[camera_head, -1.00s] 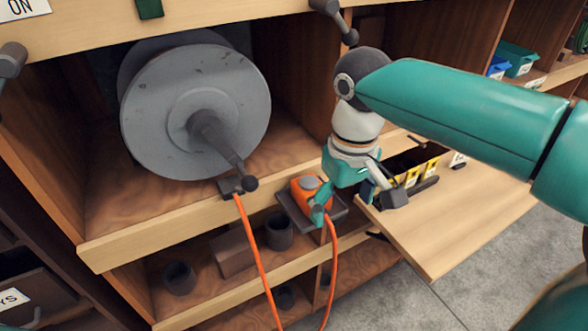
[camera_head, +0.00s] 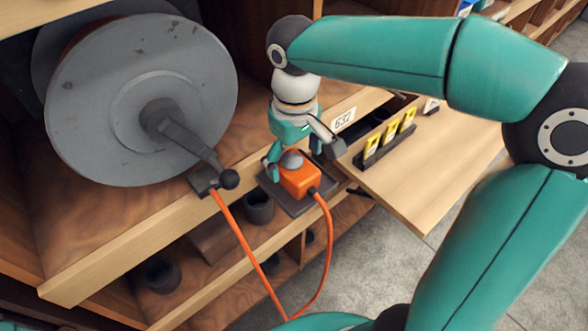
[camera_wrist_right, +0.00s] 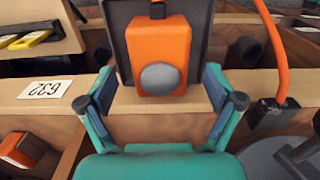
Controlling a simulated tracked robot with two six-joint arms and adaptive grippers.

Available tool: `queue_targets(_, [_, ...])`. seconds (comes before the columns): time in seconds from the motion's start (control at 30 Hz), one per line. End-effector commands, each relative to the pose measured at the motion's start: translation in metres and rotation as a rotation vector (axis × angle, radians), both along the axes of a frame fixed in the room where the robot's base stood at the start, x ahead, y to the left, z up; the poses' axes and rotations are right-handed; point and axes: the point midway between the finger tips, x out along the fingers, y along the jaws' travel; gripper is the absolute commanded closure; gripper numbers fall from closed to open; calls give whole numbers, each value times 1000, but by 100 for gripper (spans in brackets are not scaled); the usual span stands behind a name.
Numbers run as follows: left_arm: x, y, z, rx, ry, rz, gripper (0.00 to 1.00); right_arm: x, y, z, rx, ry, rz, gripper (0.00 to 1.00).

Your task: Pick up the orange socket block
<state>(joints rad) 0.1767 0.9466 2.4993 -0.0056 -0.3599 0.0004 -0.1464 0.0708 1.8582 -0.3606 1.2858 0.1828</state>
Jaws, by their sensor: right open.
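The orange socket block (camera_head: 299,180) sits on a dark square plate (camera_head: 318,203) at the shelf's front edge, with an orange cable coming from it. A grey round knob (camera_wrist_right: 161,77) is on its face. In the right wrist view the block (camera_wrist_right: 160,42) lies between the two spread fingers, with a visible gap on each side. I cannot tell how deep the fingers reach beside it. My left gripper is not in view.
A large grey cable reel (camera_head: 140,100) with a crank stands on the shelf to the left. A pull-out wooden board (camera_head: 440,180) with a yellow-labelled rack (camera_head: 388,145) is to the right. Dark cups stand on the shelf below. The orange cable hangs in a loop in front.

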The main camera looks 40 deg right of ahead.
Motion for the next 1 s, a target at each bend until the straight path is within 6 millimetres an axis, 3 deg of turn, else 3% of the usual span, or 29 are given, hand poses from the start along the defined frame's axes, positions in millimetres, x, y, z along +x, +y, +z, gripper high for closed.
queue_targets(0.17, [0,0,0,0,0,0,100,0,0,-20,-1,0,0,8])
queue_targets(0.43, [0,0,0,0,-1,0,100,0,0,-22,-1,-1,0,10])
queue_targets(0.9, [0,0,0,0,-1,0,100,0,0,-21,-1,-3,0,86])
queue_targets(1.0, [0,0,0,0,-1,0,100,0,0,-21,-1,-3,0,86])
